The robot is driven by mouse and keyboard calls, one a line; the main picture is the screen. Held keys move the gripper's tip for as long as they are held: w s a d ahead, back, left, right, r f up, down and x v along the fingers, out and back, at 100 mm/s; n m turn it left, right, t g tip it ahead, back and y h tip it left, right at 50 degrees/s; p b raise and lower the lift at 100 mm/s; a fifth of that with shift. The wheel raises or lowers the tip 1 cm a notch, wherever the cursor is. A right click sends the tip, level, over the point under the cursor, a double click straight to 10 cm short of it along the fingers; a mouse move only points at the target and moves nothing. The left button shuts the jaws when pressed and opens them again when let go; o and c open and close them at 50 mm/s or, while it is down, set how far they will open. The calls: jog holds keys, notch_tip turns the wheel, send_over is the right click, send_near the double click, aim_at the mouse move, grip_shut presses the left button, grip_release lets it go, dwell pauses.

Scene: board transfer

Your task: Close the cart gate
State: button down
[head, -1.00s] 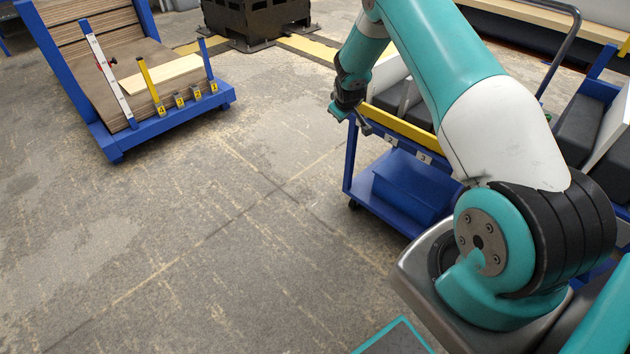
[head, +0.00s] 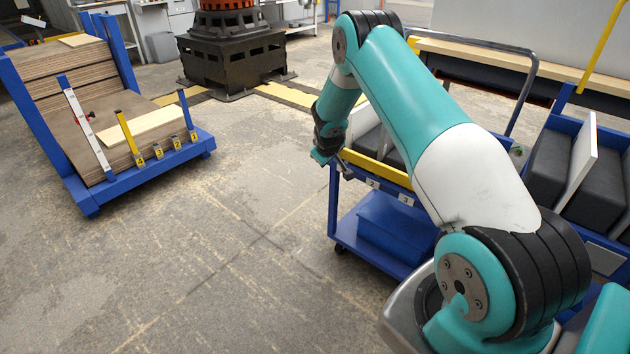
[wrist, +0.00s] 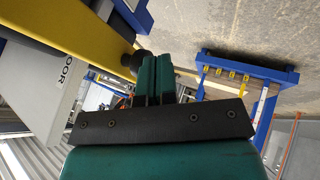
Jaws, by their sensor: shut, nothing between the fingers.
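The blue cart (head: 334,208) stands at centre right in the head view, partly hidden by my arm. Its yellow gate bar (head: 378,170) lies level along the cart's near top edge. In the wrist view the yellow bar (wrist: 85,28) runs in from the upper left, and a dark round knob (wrist: 133,61) sits at its end. My gripper (wrist: 154,68) is shut and empty, its fingers right beside the knob; I cannot tell whether they touch it. In the head view my gripper (head: 321,156) is at the cart's left corner, and its fingertips are hard to make out.
A blue board rack (head: 78,190) with stacked brown boards, a pale board (head: 140,127) and upright posts stands at the left. A second blue cart (head: 603,250) with dark bins and a raised yellow bar (head: 597,45) is at the right. Floor between rack and cart is clear.

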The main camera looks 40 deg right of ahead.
jog(key=s+a+r+n+g+y, duration=0.1)
jog(key=s+a+r+y, duration=0.1)
jog(key=s+a+r, duration=0.45)
jog(key=s+a+r+y+p, duration=0.1)
jog(key=s+a+r+y, duration=0.15)
jog(key=a+r, duration=0.75)
jog(key=s+a+r+n+g+y, duration=0.1)
jog(key=s+a+r, duration=0.4)
jog(key=a, duration=0.6)
jog(key=s+a+r+n+g+y, duration=0.1)
jog(key=s+a+r, duration=0.25)
jog(key=s, duration=0.45)
jog(key=s+a+r+n+g+y, duration=0.15)
jog(key=s+a, duration=0.25)
jog(key=s, duration=0.4)
jog(key=s+a+r+n+g+y, duration=0.1)
jog(key=s+a+r, duration=0.25)
jog(key=s, duration=0.45)
notch_tip(320, 180, up, 14)
jog(key=s+p, duration=0.1)
jog(key=p, duration=1.3)
jog(key=shift+a, duration=0.3)
jog(key=shift+n+g, duration=0.25)
